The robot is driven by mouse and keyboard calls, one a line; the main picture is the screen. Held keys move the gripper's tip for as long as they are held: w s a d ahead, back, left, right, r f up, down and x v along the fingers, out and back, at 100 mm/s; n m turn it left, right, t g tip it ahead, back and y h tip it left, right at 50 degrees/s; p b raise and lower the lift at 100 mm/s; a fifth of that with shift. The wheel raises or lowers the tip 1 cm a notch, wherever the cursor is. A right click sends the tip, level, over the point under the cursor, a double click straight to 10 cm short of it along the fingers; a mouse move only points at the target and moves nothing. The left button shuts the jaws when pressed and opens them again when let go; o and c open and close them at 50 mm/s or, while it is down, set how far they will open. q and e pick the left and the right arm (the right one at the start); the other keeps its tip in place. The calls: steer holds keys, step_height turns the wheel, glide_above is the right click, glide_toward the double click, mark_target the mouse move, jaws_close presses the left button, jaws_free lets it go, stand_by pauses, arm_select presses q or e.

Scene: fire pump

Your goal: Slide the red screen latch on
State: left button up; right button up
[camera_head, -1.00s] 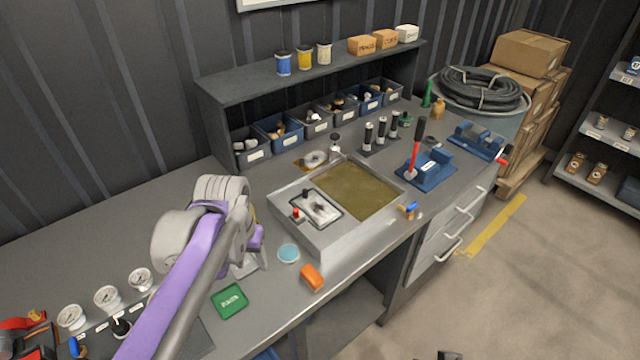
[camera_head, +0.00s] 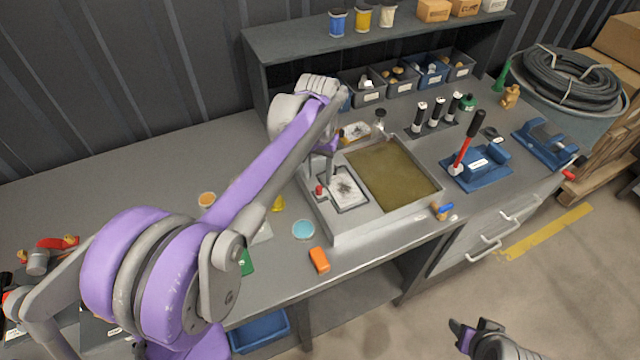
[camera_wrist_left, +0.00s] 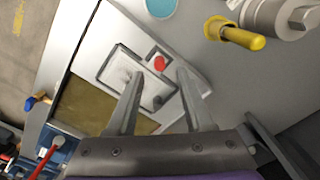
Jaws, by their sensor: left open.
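The red screen latch (camera_head: 319,190) is a small red knob at the left end of the grey tank (camera_head: 372,228), beside a framed screen panel (camera_head: 347,188). In the left wrist view the latch (camera_wrist_left: 159,63) shows as a red dot in a small square recess, between the lines of my two fingertips. My left gripper (camera_wrist_left: 160,76) is open and empty, its fingers pointing down at the panel; contact with the latch cannot be told. In the head view its fingers (camera_head: 331,172) are partly hidden by the wrist. My right gripper (camera_head: 470,338) is low over the floor, away from the bench.
The tank holds murky water (camera_head: 395,175). A blue disc (camera_head: 303,230) and an orange block (camera_head: 319,260) lie in front of it. A blue pump with a red lever (camera_head: 462,150) stands to the right. A shelf (camera_head: 300,45) with bins runs behind.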

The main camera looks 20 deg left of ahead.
mark_target(319, 187)
arm_select(q)
step_height(319, 187, down, 5)
steer(key=shift+w, duration=0.1)
stand_by(0.3)
jaws_close()
steer(key=shift+d, duration=0.1)
stand_by(1.2)
